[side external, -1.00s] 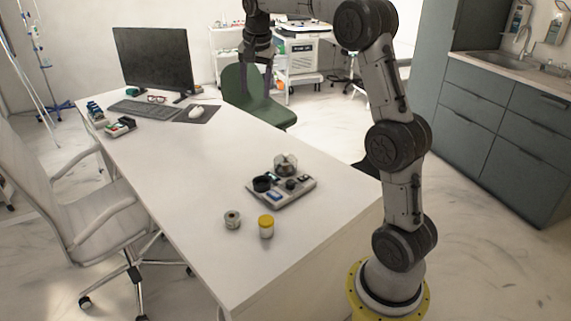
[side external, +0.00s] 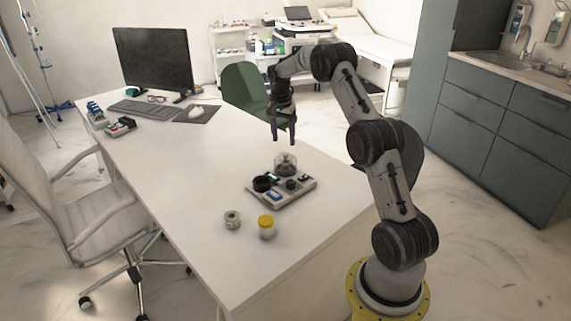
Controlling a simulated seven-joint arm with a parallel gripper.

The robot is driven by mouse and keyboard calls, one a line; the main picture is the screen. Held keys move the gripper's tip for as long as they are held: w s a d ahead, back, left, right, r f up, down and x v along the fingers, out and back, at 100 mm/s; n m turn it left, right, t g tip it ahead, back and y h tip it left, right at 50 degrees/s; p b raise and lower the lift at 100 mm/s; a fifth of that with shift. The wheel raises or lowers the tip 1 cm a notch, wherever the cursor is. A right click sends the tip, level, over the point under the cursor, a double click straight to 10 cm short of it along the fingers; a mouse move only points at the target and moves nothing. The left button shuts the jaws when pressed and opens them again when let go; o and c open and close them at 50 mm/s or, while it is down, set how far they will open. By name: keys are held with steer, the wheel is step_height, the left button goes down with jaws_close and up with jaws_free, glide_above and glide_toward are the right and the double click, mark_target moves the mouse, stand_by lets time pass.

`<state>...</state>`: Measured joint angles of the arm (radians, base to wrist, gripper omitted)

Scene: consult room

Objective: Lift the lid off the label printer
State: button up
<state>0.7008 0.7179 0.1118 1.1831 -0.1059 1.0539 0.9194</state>
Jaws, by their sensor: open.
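A flat light-grey unit (side external: 303,189) lies on the desk and may be the label printer; it is too small to be sure. A clear rounded cover with a dark knob on top (side external: 285,163) sits at its back edge and may be the lid. A black round part (side external: 262,184) and a smaller dark round part (side external: 291,184) are on the unit, with a blue patch between them and the front edge. My gripper (side external: 283,139) points down, open and empty, above the clear cover and apart from it.
A yellow-lidded jar (side external: 266,227) and a small grey roll or tin (side external: 232,219) stand in front of the unit. The monitor (side external: 153,58), keyboard (side external: 142,108) and mouse (side external: 195,112) are at the desk's far end. The middle of the white desk (side external: 190,165) is clear.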

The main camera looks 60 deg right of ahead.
mark_target(285, 154)
steer(key=shift+s+d+f, duration=0.1)
steer(key=shift+d+f, duration=0.1)
steer(key=shift+f, duration=0.75)
steer(key=shift+w+d+f, duration=0.1)
steer(key=shift+d+f, duration=0.05)
steer(key=shift+f, duration=0.75)
steer(key=shift+s+d+f, duration=0.1)
steer(key=shift+d+f, duration=0.1)
steer(key=shift+f, duration=0.75)
jaws_close()
